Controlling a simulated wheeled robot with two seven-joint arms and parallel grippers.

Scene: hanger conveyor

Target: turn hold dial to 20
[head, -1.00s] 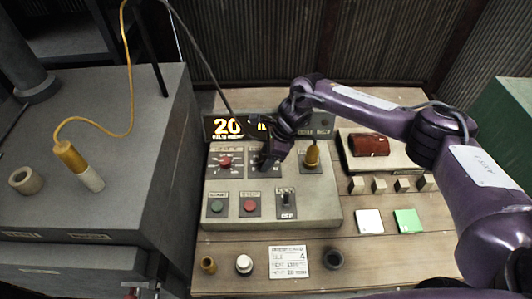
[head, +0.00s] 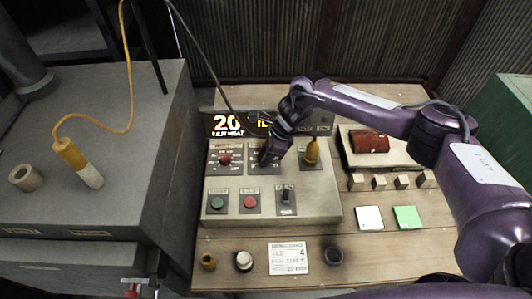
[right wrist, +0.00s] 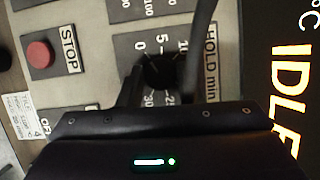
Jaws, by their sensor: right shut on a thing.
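The hold dial (right wrist: 160,72) is a dark round knob on the control panel, beside the "HOLD min" label and a scale of numbers. The fingers and shadow cover part of the scale, so I cannot tell which number the dial points at. In the head view the gripper hides most of the dial. My left gripper is not in view.
The display (head: 228,124) reads 20, with IDLE in the wrist view.

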